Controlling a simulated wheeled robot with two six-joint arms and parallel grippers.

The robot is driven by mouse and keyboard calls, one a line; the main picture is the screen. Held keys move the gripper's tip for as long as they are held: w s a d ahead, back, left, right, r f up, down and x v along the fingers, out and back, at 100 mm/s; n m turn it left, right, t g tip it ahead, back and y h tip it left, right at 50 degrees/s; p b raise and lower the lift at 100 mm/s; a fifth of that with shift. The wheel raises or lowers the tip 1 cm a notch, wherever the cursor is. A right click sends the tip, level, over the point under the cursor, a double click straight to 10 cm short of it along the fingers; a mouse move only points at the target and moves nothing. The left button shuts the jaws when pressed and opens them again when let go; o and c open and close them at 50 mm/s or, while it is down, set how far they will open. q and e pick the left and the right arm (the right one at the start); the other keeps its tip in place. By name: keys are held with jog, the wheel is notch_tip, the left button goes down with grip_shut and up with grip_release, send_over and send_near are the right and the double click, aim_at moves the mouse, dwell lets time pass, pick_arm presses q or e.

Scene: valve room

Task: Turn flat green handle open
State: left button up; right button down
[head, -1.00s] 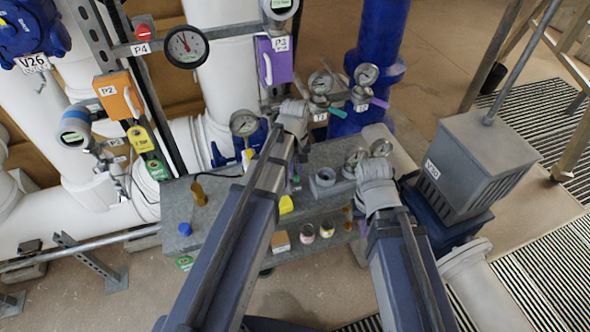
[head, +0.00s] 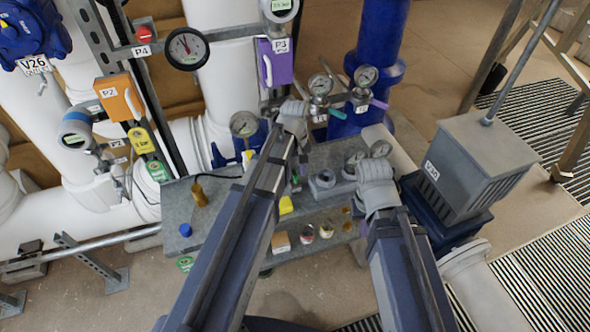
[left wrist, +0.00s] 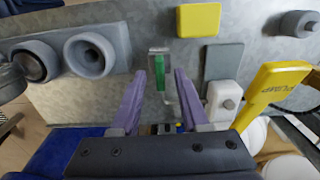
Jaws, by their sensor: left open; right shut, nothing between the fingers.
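A flat green handle (left wrist: 160,76) stands on a small grey bracket on the grey surface in the left wrist view. My left gripper (left wrist: 163,76) is open, with its two purple-grey fingers on either side of the handle's near end. I cannot tell whether either finger touches it. In the head view my left wrist is over the grey bench (head: 230,225), and that handle is largely hidden by my arm. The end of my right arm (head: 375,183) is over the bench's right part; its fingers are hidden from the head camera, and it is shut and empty.
Two grey round sockets (left wrist: 90,54) are left of the handle in the wrist view. A yellow block (left wrist: 198,20), a grey block (left wrist: 222,62) and a yellow PUMP tag (left wrist: 272,92) are to its right. Gauges (head: 367,75) and a teal lever (head: 337,114) stand behind my arms.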

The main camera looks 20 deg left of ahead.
aim_at(295, 174)
pick_arm(q)
notch_tip(295, 174, up, 7)
jog(key=p, duration=0.6)
jog(key=shift+r+p, duration=0.15)
jog(key=shift+p, duration=0.25)
jog(key=s+d+f+m+y+b, duration=0.1)
jog(key=s+d+f+m+b, duration=0.3)
jog(key=s+d+m, duration=0.6)
jog(key=s+d, duration=0.1)
jog(key=s, duration=0.4)
jog(key=shift+m, duration=0.4)
